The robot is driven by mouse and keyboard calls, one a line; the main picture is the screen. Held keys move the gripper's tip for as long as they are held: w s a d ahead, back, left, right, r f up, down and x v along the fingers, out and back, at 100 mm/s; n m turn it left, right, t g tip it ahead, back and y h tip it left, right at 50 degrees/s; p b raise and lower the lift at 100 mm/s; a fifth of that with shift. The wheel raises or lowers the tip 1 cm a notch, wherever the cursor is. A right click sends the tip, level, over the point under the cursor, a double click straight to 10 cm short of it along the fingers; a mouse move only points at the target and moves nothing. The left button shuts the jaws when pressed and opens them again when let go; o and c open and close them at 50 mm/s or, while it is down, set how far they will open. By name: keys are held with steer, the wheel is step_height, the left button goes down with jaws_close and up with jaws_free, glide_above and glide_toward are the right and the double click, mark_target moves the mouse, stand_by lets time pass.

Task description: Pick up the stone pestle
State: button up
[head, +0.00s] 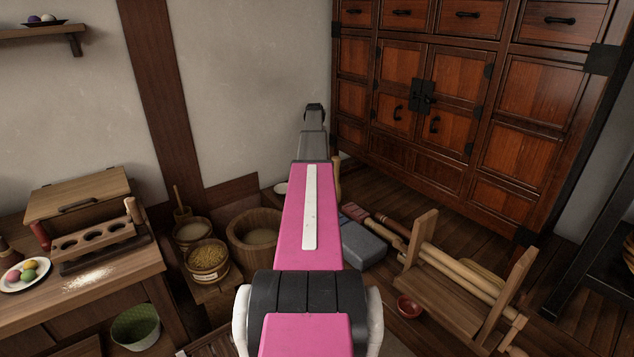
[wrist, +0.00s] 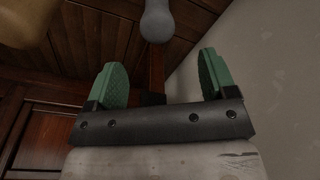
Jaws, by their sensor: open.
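A smooth grey, rounded thing that looks like the stone pestle (wrist: 157,22) shows at the top of the wrist view, with its upper part cut off by the frame edge. My gripper (wrist: 164,78) has its two green-padded fingers spread apart with nothing between them. The grey thing lies beyond the fingertips in the picture, roughly in line with the gap and apart from both fingers. In the head view my pink arm covers the middle, my fingers are hidden, and I cannot make out the pestle.
A blurred tan thing (wrist: 24,22) is at the wrist view's top left. In the head view a wooden cabinet (head: 500,110) stands behind, a grey block (head: 363,244) and wooden roller frame (head: 455,294) to the right, grain tubs (head: 208,259) and a worktop (head: 120,276) to the left.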

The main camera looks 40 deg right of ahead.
steer(key=f, duration=0.7)
steer(key=d+f, duration=0.1)
steer(key=f, duration=0.2)
steer(key=shift+w+f, duration=0.15)
steer(key=shift+f, duration=0.05)
steer(key=shift+r, duration=0.1)
steer(key=c, duration=1.2)
